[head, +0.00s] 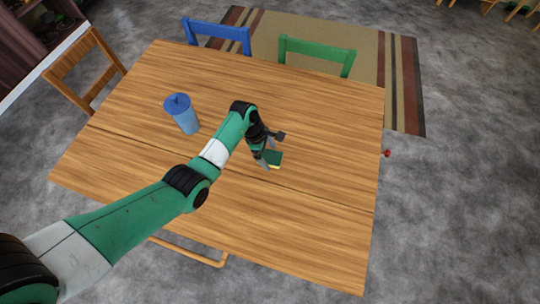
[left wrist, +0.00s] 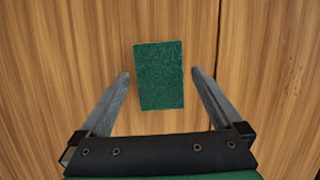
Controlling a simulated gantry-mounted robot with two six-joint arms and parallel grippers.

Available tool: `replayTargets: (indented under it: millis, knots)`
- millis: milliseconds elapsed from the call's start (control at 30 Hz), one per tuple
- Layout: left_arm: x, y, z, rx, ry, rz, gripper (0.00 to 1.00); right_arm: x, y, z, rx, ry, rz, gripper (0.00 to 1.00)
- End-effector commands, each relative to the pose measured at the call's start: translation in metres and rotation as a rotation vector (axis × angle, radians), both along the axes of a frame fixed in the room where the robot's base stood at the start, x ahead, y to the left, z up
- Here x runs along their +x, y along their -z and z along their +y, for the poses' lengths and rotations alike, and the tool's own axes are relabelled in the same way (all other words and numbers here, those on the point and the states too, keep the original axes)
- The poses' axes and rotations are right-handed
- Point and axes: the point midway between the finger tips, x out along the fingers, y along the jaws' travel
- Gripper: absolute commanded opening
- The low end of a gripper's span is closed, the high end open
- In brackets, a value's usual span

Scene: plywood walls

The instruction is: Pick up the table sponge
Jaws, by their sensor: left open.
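The table sponge (head: 274,158) lies on the wooden table, green on top with a thin yellow edge showing in the head view. In the left wrist view the sponge (left wrist: 159,75) is a green rectangle, lying between and a little beyond the fingertips. My left gripper (head: 272,149) is open over the sponge, one finger on either side in the wrist view (left wrist: 160,76). The fingers do not visibly touch it, and I cannot tell the exact height above the table. Part of the sponge is hidden by the gripper in the head view. My right gripper is not in view.
Blue (head: 217,33) and green (head: 316,52) chairs are at the far edge, and a wooden chair (head: 88,70) is at the left. The table's right side is clear.

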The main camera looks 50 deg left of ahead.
Motion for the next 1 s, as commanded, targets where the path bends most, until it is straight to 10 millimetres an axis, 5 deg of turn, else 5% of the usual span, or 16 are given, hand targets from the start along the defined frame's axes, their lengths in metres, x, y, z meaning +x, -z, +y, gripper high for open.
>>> replayTargets:
  millis: [633,1000]
  knots:
    - [0.0000,0.0049,0.0000,0.000,0.000,0.000,1.00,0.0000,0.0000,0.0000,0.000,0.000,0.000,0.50]
    - [-0.0001,0.0049,0.0000,0.000,0.000,0.000,0.35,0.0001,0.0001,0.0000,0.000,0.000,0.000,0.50]
